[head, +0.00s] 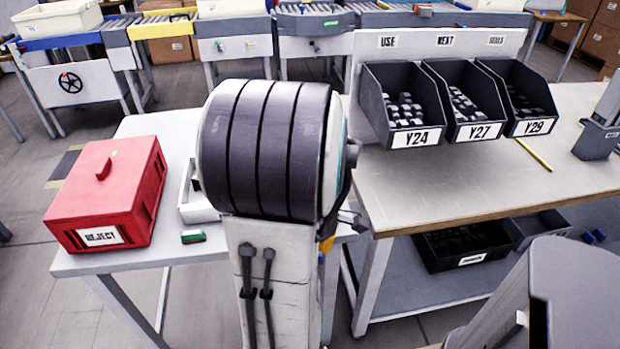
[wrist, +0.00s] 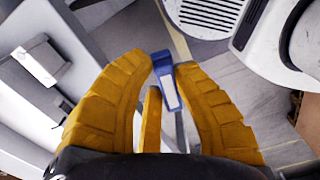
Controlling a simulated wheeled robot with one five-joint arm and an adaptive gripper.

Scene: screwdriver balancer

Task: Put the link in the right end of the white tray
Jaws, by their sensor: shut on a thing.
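My gripper (wrist: 164,70) is shut on the link (wrist: 158,75), a small blue piece with a pale face, held between the tips of its yellow fingers. In the head view only a bit of yellow of my gripper (head: 327,244) shows low behind my arm, and the link is hidden there. The white tray (head: 197,211) stands on the left table, just right of the red box. My arm covers its right part, so its right end is hidden. In the wrist view the floor lies below the link.
The red REJECT box (head: 108,190) and a small green piece (head: 193,236) are on the left table (head: 150,250). Dark bins Y24 (head: 412,138), Y27 (head: 475,130) and Y29 (head: 533,127) stand on the right bench (head: 470,185). A gap separates the two tables.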

